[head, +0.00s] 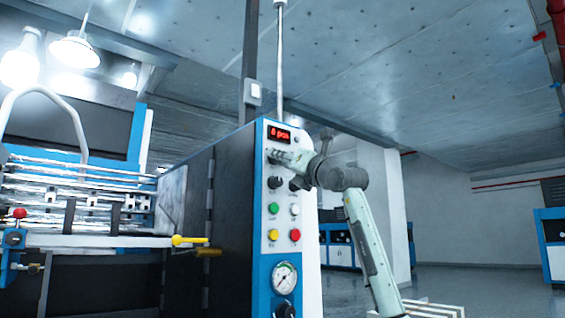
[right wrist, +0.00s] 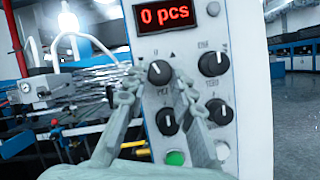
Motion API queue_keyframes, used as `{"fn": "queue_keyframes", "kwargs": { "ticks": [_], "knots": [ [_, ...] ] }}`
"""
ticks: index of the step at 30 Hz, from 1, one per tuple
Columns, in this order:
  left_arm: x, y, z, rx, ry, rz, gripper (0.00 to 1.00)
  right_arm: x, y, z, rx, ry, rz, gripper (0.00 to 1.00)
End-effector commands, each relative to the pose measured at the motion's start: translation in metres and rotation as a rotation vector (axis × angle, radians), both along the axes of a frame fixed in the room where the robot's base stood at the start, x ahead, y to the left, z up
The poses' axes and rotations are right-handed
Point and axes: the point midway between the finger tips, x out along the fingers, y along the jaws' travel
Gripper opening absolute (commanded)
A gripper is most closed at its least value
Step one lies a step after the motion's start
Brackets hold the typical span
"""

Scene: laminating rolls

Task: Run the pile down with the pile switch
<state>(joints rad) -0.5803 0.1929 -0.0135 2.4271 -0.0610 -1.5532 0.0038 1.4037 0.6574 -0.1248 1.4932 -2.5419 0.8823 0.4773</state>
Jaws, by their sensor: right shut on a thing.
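The control panel (head: 307,212) is a white face with blue edging on the dark cabinet. Its upper-left black knob (right wrist: 158,71), with a small triangle mark beside it, looks like the pile switch; its pointer line tilts slightly to the left of upright. My right gripper (head: 276,157) reaches in from the right. In the right wrist view its fingers (right wrist: 158,78) close around this knob from both sides. The pile itself cannot be made out. My left gripper is not in view.
A red display (right wrist: 164,14) above reads 0 pcs. Other black knobs (right wrist: 214,63), a green button (head: 273,209), a red button (head: 295,235) and a gauge (head: 285,278) sit close by. A yellow-tipped lever (head: 188,240) sticks out left of the panel. Open floor lies to the right.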

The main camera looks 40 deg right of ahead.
Motion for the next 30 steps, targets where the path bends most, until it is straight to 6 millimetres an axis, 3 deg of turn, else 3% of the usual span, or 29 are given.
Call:
{"fn": "queue_keyframes", "kwargs": {
  "ticks": [8, 15, 30],
  "knots": [
    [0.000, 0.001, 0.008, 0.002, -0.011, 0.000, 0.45, 0.000, 0.004, 0.001, 0.217, 0.017, 0.003, 0.00],
    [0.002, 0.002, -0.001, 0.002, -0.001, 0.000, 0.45, 0.000, 0.004, 0.002, 0.344, 0.028, 0.003, 0.00],
    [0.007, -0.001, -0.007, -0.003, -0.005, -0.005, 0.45, 0.000, 0.005, 0.001, 0.412, 0.034, 0.001, 0.00]
  ]
}}
